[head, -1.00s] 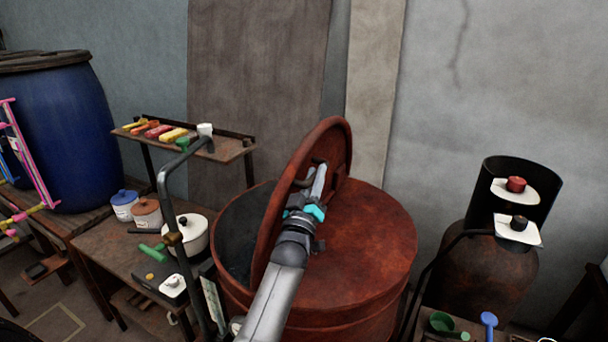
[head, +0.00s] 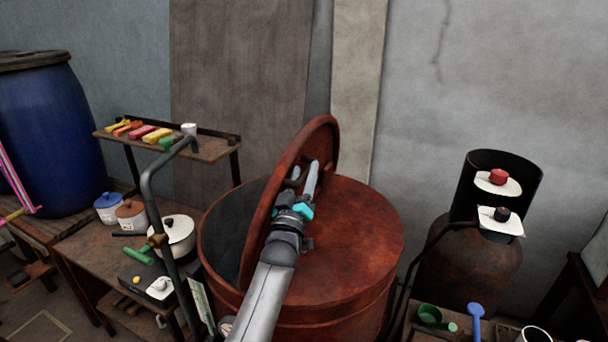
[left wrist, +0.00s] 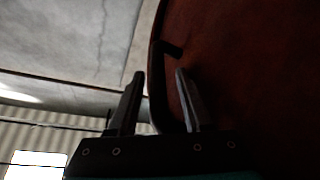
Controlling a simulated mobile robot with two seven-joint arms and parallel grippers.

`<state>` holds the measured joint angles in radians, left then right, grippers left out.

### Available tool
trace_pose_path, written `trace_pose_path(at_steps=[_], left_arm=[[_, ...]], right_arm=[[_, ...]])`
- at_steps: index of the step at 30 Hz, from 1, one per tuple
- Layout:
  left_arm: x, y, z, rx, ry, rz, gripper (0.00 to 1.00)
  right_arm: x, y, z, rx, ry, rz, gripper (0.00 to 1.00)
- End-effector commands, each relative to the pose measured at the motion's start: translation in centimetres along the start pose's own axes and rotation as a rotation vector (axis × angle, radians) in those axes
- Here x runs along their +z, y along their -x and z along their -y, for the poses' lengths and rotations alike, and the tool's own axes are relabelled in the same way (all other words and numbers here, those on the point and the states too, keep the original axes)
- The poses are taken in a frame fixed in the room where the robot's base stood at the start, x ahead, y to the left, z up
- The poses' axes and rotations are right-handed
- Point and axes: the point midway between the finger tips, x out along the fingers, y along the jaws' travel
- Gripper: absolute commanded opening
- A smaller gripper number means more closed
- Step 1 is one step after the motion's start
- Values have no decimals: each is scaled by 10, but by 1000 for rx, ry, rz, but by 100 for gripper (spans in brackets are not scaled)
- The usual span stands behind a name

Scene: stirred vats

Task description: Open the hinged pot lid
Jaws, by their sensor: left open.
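A large round rust-red pot (head: 345,315) stands in the middle of the head view. Its hinged half lid (head: 322,138) stands raised, nearly upright, and the left half of the pot shows a dark opening. The fixed half of the top is flat. My left gripper (head: 304,178) is at the right face of the raised lid, beside its dark handle (head: 291,180). In the left wrist view its two fingers (left wrist: 160,95) are apart, with the red lid (left wrist: 250,70) filling the right side. Whether the fingers touch the lid is unclear. My right gripper is not in view.
A bench (head: 85,255) with small pots stands left of the big pot, below a shelf (head: 215,150) of coloured blocks. A bent dark pipe (head: 150,190) rises close to the pot's left side. A rusty gas cylinder (head: 465,265) stands to the right.

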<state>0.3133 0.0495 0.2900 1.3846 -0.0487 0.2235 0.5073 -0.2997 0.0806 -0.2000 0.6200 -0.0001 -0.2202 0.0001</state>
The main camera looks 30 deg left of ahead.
Motion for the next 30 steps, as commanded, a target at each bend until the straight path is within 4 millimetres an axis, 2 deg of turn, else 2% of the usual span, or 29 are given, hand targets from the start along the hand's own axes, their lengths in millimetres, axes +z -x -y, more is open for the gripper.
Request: trace_pose_path(at_steps=[6,11,30], left_arm=[[1,2,2,-3,-1,4,52],[2,15,2,-4,-1,5,52],[2,125,1,-2,-1,3,52]], right_arm=[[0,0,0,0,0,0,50],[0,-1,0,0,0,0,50],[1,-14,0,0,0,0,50]])
